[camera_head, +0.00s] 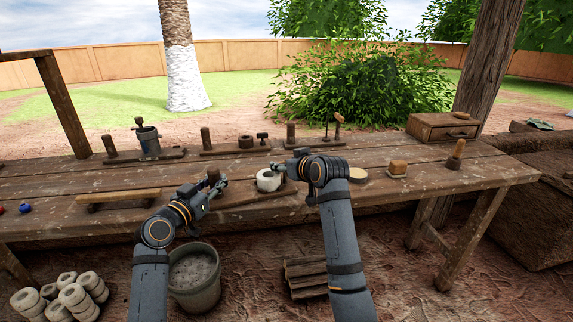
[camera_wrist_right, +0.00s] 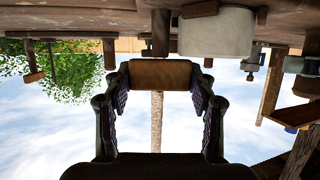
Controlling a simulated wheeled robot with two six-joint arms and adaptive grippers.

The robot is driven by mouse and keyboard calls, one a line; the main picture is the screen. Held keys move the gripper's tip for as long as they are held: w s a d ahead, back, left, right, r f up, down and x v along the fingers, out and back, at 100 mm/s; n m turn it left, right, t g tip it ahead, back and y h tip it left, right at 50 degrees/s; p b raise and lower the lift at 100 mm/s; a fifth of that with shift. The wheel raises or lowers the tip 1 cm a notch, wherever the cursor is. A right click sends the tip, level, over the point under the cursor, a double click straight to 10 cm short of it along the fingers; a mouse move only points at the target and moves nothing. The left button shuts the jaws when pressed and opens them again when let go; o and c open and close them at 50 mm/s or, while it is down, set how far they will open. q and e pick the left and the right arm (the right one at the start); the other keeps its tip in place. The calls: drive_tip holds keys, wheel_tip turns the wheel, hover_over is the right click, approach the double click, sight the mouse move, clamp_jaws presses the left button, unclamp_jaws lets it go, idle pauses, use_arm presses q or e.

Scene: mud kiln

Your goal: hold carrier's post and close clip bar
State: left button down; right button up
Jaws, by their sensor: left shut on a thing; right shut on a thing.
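The carrier (camera_head: 250,194) is a low dark wooden base near the front edge of the bench. A white round pot (camera_head: 268,181) sits on it and also shows in the right wrist view (camera_wrist_right: 218,32). My left gripper (camera_head: 217,187) is shut on the carrier's short dark post (camera_head: 213,174), left of the pot. My right gripper (camera_head: 277,167) is just above and right of the pot. In the right wrist view its two fingers (camera_wrist_right: 160,90) are shut on a brown wooden piece (camera_wrist_right: 160,73), apparently the clip bar. The bar's far end is hidden.
Behind stand a metal cup (camera_head: 149,142) on a wooden base and several pegged wooden stands (camera_head: 240,147). A wooden bar (camera_head: 118,196) lies at left. A round pale-topped piece (camera_head: 358,175) and a wooden stamp (camera_head: 397,169) are at right. A bucket (camera_head: 194,278) stands below.

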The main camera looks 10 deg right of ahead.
use_arm(q)
drive_tip(key=shift+a, duration=0.15)
use_arm(e)
drive_tip(key=shift+d+f+h, duration=0.1)
drive_tip(key=shift+d+h, duration=0.2)
drive_tip(key=shift+h, duration=0.1)
use_arm(q)
drive_tip(key=shift+w, duration=0.1)
use_arm(e)
drive_tip(key=o, duration=1.2)
drive_tip(key=shift+a, duration=0.1)
drive_tip(key=shift+s+r, duration=0.2)
drive_tip(key=shift+s, duration=0.1)
drive_tip(key=v, duration=1.1)
drive_tip(key=shift+s, duration=0.15)
drive_tip(key=shift+r, duration=1.95)
